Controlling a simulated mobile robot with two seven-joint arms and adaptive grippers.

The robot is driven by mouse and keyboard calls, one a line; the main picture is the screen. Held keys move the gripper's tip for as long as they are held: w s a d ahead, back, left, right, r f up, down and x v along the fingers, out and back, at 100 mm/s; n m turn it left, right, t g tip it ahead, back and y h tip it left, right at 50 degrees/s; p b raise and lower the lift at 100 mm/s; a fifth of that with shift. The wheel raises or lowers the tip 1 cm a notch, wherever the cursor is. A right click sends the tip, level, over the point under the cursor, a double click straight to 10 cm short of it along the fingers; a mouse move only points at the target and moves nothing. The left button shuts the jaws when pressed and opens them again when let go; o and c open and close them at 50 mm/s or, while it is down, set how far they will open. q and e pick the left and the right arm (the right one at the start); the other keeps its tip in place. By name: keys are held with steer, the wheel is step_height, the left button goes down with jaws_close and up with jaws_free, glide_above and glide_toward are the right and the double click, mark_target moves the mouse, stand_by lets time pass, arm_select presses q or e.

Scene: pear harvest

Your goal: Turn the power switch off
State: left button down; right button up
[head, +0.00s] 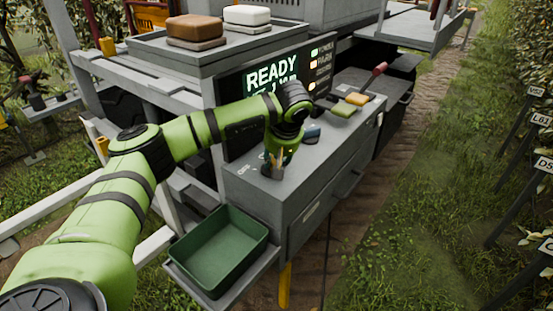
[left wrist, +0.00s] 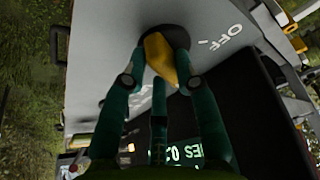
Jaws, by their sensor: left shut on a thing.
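The power switch is a yellow handle (left wrist: 161,60) on a dark round base in the left wrist view. White OFF lettering (left wrist: 220,37) is printed on the grey surface beside it. My left gripper (left wrist: 157,84) has its green fingers on both sides of the yellow handle and is shut on it. In the head view my left gripper (head: 275,162) points down at the near end of the grey console top (head: 250,186), hiding much of the switch. My right gripper is not in view.
A display (head: 270,80) reading READY stands behind the console. A lever with a red grip (head: 379,69) and yellow and green pads (head: 346,108) are farther along the top. A green bin (head: 217,252) sits at the near end. Grass lies to the right.

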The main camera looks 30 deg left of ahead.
arm_select(q)
steer(key=shift+n, duration=0.3)
steer(key=n+g, duration=0.1)
steer(key=n, duration=0.1)
steer(key=n+y, duration=0.1)
steer(key=n, duration=0.1)
steer(key=shift+w+r+g, duration=0.1)
steer(key=shift+w+g, duration=0.3)
steer(key=n, duration=0.2)
steer(key=n+g+p, duration=0.1)
steer(key=n, duration=0.1)
steer(key=shift+w+n+g, duration=0.3)
steer(key=shift+w, duration=0.05)
steer(key=shift+w+a+n+g, duration=0.1)
steer(key=shift+n+g, duration=0.2)
steer(key=shift+n, duration=0.4)
steer(key=shift+w+a+n+g, duration=0.1)
steer(key=shift+n+g, duration=0.2)
steer(key=shift+n, duration=0.4)
steer(key=c, duration=0.9)
jaws_free()
steer(key=shift+h, duration=0.3)
steer(key=shift+c, duration=0.2)
steer(key=v, duration=0.7)
steer(key=shift+r, duration=0.15)
